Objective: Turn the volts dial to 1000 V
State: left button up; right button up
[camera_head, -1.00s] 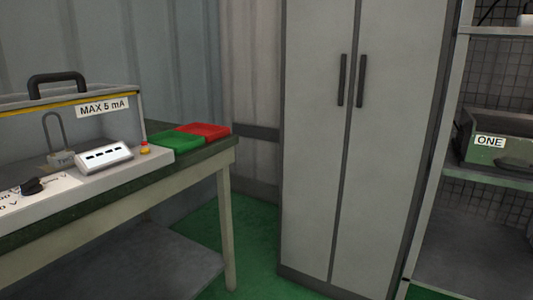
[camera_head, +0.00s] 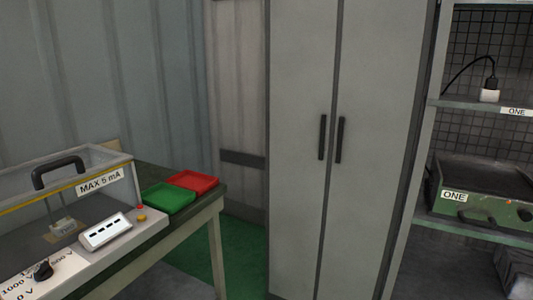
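The black volts dial (camera_head: 43,271) sits on a white panel at the lower left, on the front of the test station. Printed voltage labels surround it, and "1000 V" (camera_head: 17,288) is readable at its lower left. Another label behind the dial is partly covered, and the lower part of the panel is cut off by the picture edge. Which label the dial points at is too small to tell. Neither of my grippers shows in the head view.
The station has a clear lid with a black handle (camera_head: 59,171), a white display box (camera_head: 105,232) and a red-yellow button (camera_head: 141,217). Green (camera_head: 168,198) and red (camera_head: 193,181) trays lie behind on the table. A grey cabinet (camera_head: 300,80) and a shelf with a green device (camera_head: 484,190) stand right.

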aim_at(44, 271)
jog(key=u, duration=1.35)
jog(key=i+l+u, duration=0.35)
jog(key=l, duration=0.15)
